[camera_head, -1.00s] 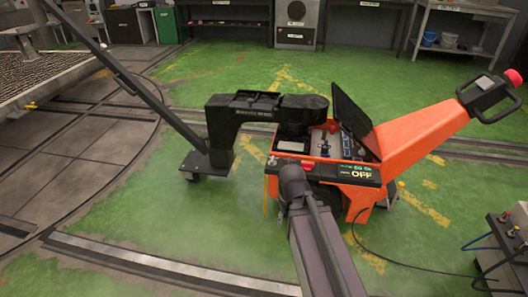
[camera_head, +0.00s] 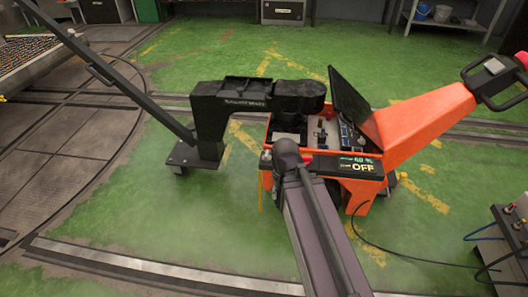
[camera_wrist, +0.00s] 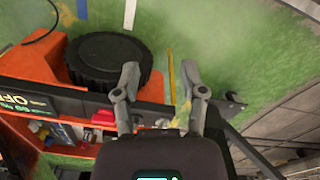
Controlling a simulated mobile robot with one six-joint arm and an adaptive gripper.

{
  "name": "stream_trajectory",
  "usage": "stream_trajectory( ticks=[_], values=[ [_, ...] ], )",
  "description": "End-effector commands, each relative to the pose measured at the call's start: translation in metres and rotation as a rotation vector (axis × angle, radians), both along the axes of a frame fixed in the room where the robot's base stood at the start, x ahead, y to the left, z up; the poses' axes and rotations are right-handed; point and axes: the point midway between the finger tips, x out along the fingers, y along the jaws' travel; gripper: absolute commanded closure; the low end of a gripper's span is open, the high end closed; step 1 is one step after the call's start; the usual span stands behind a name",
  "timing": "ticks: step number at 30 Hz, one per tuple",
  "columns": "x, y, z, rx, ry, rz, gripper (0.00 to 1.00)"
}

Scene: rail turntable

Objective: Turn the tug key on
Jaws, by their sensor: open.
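The orange tug (camera_head: 425,124) stands in the middle right of the head view, its black lid raised over an open bay. Its display (camera_head: 358,165) reads OFF and 60 %. The display also shows upside down at the left of the wrist view (camera_wrist: 22,102). A small red part (camera_wrist: 103,118) sits on the tug's front edge, left of my gripper; I cannot tell whether it is the key. My gripper (camera_wrist: 160,74) is open and empty, its fingers spread above the tug's front edge. My arm hides the gripper in the head view.
A black tow arm (camera_head: 230,112) reaches from the tug to a post at left. A black wheel (camera_wrist: 109,58) lies beside the left finger. A cable and grey box (camera_head: 512,225) are at right. Green floor is open at front left.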

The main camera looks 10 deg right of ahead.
Motion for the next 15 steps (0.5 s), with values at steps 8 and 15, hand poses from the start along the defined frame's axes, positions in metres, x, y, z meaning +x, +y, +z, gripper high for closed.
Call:
stream_trajectory(
  ticks=[8,15],
  values=[
    [0.001,0.000,0.000,0.000,0.000,0.000,0.46],
    [0.031,0.000,0.006,0.000,0.000,-0.026,0.46]
  ],
)
